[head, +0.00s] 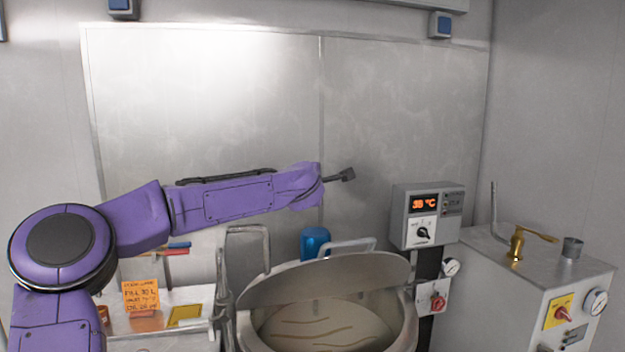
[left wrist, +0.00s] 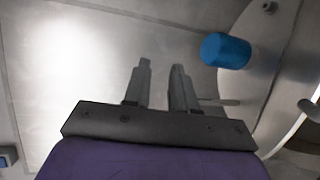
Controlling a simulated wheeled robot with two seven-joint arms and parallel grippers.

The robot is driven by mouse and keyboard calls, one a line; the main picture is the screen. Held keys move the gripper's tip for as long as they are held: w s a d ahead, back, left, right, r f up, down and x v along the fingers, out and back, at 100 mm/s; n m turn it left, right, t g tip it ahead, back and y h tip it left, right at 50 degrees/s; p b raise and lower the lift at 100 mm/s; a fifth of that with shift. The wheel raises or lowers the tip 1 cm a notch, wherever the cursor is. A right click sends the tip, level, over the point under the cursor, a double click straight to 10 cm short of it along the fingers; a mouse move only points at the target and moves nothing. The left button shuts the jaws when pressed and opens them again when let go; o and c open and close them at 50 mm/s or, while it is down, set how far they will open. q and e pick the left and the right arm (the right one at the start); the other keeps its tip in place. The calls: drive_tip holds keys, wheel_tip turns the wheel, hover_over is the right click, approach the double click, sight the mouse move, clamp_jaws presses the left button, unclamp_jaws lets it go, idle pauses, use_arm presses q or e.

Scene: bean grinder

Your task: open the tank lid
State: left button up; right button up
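The tank (head: 400,336) stands at the bottom centre of the head view, with brownish contents and streaks visible inside. Its metal lid (head: 330,279) is tilted up at the back, and a bar handle (head: 347,246) shows above it. My left gripper (head: 349,174) is raised above and behind the tank, apart from the lid. In the left wrist view its two fingers (left wrist: 160,75) are spread with nothing between them. Part of a round metal surface, likely the lid (left wrist: 285,60), shows at the right there. My right gripper is not in view.
A blue cylinder (head: 315,242) stands behind the lid and shows in the left wrist view (left wrist: 225,50). A temperature control box (head: 428,215) is right of the tank. A metal cabinet (head: 530,285) with a brass tap (head: 517,243) stands farther right. A side table (head: 165,342) is left.

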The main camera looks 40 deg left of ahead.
use_arm(q)
drive_tip(key=shift+s+d+r, duration=0.25)
drive_tip(key=shift+s+r, duration=0.25)
drive_tip(key=shift+s, duration=0.1)
drive_tip(key=shift+s+d+r, duration=0.25)
drive_tip(key=shift+s+r, duration=0.2)
drive_tip(key=shift+s, duration=0.1)
drive_tip(key=shift+s+r, duration=0.1)
